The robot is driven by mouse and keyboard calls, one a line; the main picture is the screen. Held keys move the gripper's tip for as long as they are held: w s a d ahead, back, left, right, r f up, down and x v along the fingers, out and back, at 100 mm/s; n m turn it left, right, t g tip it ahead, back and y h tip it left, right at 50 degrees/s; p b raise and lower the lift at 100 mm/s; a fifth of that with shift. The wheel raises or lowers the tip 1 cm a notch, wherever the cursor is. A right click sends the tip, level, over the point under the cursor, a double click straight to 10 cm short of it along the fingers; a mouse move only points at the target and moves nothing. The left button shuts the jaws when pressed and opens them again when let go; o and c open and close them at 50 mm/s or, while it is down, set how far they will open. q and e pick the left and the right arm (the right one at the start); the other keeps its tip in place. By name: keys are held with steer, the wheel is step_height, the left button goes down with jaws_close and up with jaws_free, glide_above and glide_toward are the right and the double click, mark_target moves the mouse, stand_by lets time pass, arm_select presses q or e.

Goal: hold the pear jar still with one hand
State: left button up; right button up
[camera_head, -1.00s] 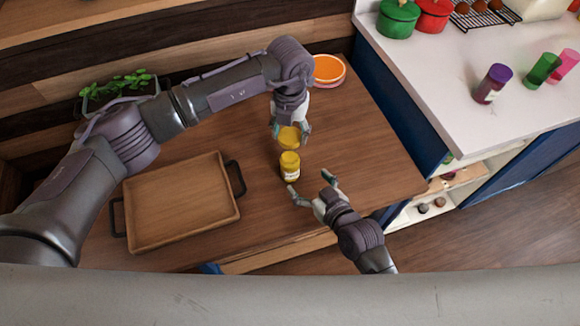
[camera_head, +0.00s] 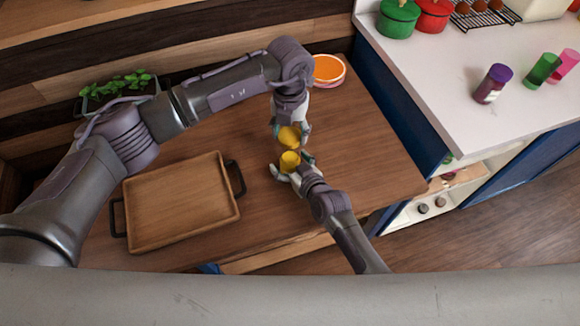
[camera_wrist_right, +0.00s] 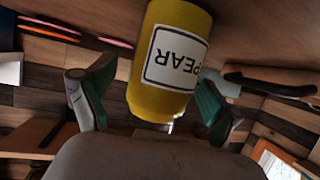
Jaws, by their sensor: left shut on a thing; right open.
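The pear jar (camera_head: 290,160) is yellow and stands upright on the wooden table in the head view. In the right wrist view the jar (camera_wrist_right: 170,65) shows a white label reading PEAR, upside down in that picture. My right gripper (camera_head: 289,172) is open, its fingers on either side of the jar. In the right wrist view a clear gap shows between the left-hand finger and the jar.
A wooden tray (camera_head: 132,243) with black handles lies left on the table. An orange bowl (camera_head: 328,69) is at the back, and a potted plant (camera_head: 118,88) at back left. The table's right part is clear.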

mark_target(290, 155)
jaws_close()
arm_select(q)
steer(key=shift+f, duration=2.5)
steer(key=shift+f, duration=0.1)
steer(key=shift+f, duration=0.8)
steer(key=shift+f, duration=0.55)
